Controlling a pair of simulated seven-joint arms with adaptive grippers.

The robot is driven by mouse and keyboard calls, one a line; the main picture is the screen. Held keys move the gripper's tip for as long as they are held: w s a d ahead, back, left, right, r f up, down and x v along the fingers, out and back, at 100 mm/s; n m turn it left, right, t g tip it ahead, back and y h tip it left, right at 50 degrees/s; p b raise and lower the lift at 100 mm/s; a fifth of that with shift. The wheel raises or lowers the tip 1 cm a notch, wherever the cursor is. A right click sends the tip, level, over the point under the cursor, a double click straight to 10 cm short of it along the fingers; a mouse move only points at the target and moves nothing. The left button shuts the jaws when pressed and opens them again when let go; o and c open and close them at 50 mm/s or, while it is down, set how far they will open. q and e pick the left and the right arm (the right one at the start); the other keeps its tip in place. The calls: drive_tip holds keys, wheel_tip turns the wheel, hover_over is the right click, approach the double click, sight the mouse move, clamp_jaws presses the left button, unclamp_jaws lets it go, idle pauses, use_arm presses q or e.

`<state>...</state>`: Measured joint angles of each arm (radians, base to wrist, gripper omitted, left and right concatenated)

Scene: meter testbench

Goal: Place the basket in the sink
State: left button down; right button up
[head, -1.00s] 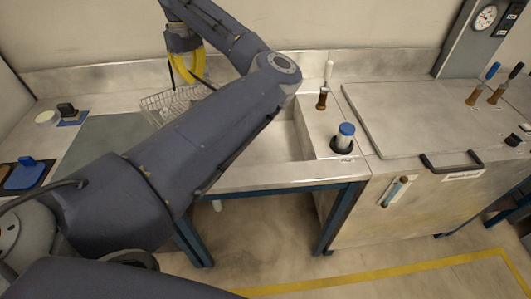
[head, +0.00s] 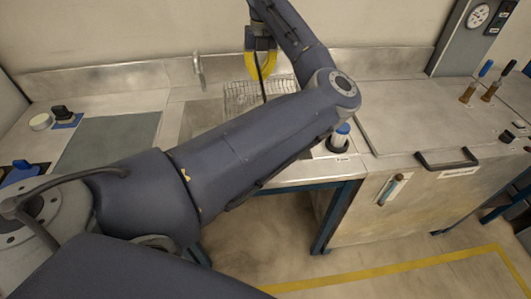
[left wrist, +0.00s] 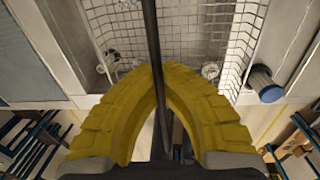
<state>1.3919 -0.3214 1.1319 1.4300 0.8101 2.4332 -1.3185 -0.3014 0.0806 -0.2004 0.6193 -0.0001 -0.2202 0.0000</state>
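The wire basket (head: 246,88) hangs over the sink (head: 196,122) in the head view, its lower part hidden behind my left arm. My left gripper (head: 261,62), with yellow fingers, is above the basket. In the left wrist view the gripper (left wrist: 158,72) has its fingers closed together around a dark rod, which looks like the basket's handle. The basket's wire mesh (left wrist: 203,32) spreads out beyond the fingertips. I cannot tell whether the basket touches the sink. My right gripper is not in view.
A faucet (head: 198,70) stands behind the sink. A blue-capped cylinder (head: 341,137) stands right of the sink, close to my arm; it also shows in the left wrist view (left wrist: 264,84). A grey mat (head: 110,140) lies clear at the left. A lidded steel tank (head: 420,120) is at the right.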

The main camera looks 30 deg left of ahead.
use_arm(q)
wheel_tip(320, 180, down, 21)
drive_tip(key=shift+g+y, duration=0.4)
idle(0.5)
drive_tip(key=c, duration=2)
unclamp_jaws()
drive_tip(key=shift+c, duration=0.2)
drive_tip(key=o, duration=0.4)
drive_tip(key=shift+o, duration=0.2)
drive_tip(key=r, duration=0.4)
drive_tip(key=d+r, duration=0.1)
drive_tip(key=r, duration=0.3)
drive_tip(key=w+r, duration=0.1)
drive_tip(key=r, duration=0.3)
drive_tip(key=shift+w+d, duration=0.1)
drive_tip(key=shift+d, duration=0.1)
